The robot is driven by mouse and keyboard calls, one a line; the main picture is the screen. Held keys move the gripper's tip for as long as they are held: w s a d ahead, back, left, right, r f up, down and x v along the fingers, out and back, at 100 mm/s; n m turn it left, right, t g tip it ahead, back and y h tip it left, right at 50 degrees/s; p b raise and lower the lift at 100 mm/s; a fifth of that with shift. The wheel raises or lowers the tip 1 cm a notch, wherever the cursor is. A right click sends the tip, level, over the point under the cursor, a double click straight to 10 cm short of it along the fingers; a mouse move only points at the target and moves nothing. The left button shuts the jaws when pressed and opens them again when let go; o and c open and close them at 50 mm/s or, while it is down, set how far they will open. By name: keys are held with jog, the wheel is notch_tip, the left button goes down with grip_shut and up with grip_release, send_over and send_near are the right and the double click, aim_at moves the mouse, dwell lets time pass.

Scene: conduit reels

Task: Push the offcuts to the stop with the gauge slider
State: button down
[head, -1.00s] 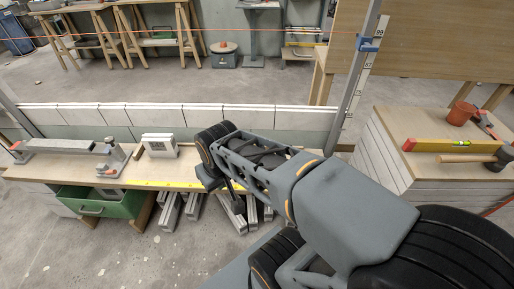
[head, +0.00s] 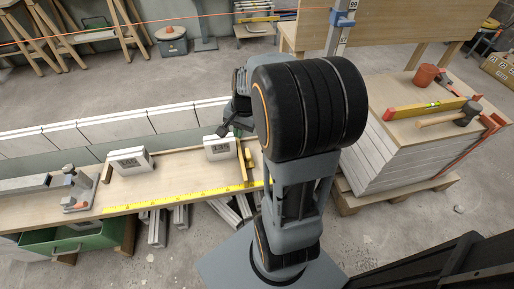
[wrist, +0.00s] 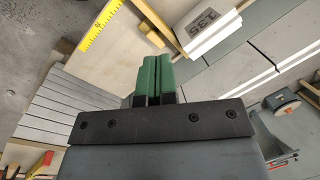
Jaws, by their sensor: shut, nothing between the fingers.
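Two pale offcut blocks stand on the bench in the head view. One (head: 130,161) is on the left beside a small upright wooden stop (head: 107,173). The other (head: 220,147), marked 135, stands apart to its right and also shows in the wrist view (wrist: 207,28). The wooden gauge slider (head: 246,162) is just right of the marked offcut; its bar shows in the wrist view (wrist: 167,28). My gripper (wrist: 152,42) has its green fingers together and empty, close to the slider bar. I cannot tell whether they touch it. The wheel-like arm joint hides part of the gripper in the head view.
A yellow measuring tape (head: 185,195) runs along the bench's front edge. A metal clamp-like fixture (head: 75,190) stands at the left, above a green bin (head: 75,239). A row of pale blocks (head: 95,131) lines the back. A stack with a level (head: 428,107) and mallet is at right.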

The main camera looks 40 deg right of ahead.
jog(key=d+f+m+y, duration=0.2)
jog(key=d+f+m, duration=0.9)
jog(key=d, duration=0.5)
jog(key=shift+m+t, duration=0.3)
jog(key=shift+m, duration=0.2)
jog(key=b+x, duration=0.3)
jog(key=x, duration=0.7)
jog(key=shift+w+a+f, duration=0.15)
jog(key=shift+w+f, duration=0.05)
jog(key=shift+w, duration=0.05)
jog(key=shift+w+a+r, duration=0.1)
jog(key=shift+w+a, duration=0.15)
jog(key=shift+a, duration=0.3)
jog(key=shift+w+a+r, duration=0.15)
jog(key=shift+w+a, duration=0.1)
jog(key=shift+a, duration=0.25)
jog(key=shift+w+a+r, duration=0.1)
jog(key=shift+w+a, duration=0.25)
jog(key=shift+a, duration=0.35)
